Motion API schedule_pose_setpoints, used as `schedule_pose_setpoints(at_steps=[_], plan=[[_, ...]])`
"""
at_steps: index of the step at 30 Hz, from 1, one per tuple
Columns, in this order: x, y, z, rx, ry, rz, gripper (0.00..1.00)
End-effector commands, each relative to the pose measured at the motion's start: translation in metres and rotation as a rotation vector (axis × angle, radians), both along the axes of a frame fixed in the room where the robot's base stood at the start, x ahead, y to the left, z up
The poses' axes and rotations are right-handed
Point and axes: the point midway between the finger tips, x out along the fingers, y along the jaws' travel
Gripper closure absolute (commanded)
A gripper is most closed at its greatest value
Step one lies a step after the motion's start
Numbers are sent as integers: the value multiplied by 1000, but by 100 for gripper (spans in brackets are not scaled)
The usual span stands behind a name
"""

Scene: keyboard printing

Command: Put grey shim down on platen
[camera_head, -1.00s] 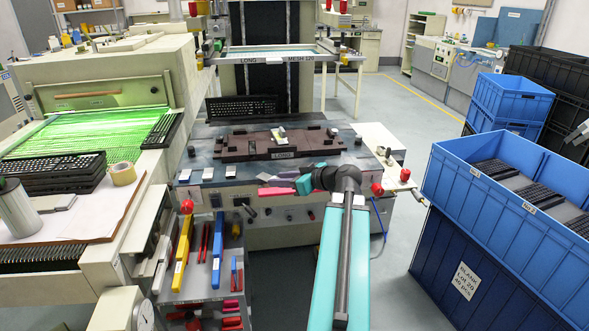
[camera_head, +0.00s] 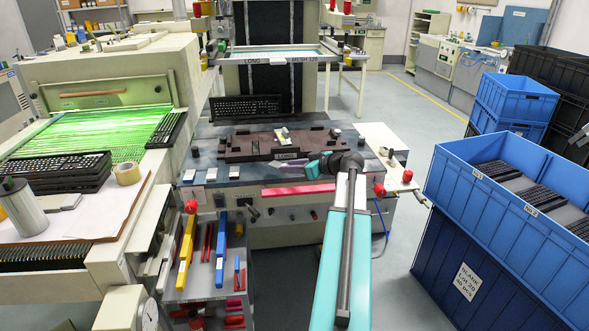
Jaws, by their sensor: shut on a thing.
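My gripper (camera_head: 305,171), with teal fingers, is in front of the press bed near its front edge, at the end of my teal arm. It is shut on a thin, flat purplish-grey piece, probably the grey shim (camera_head: 287,172), which points left. The platen (camera_head: 213,150) is the dark grey bed of the press. A dark maroon fixture (camera_head: 240,150) with a LONG label lies on it. The piece appears just in front of the fixture; I cannot tell whether it touches the bed.
A small white and yellow block (camera_head: 282,138) sits on the fixture. Several small pale blocks (camera_head: 212,174) line the bed's front edge at left. A pink bar (camera_head: 298,189) runs along the press front. A screen frame (camera_head: 270,57) stands above and behind. Blue crates (camera_head: 500,205) stand at right.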

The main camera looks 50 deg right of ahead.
Motion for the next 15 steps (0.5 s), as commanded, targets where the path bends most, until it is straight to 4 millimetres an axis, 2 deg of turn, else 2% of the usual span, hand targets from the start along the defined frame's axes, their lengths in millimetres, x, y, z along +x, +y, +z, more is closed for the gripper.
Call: schedule_pose_setpoints(at_steps=[9, 15], plan=[[18, -32, -2, 1, 0, 0, 100], [24, -42, -4, 0, 0, -1, 100]])
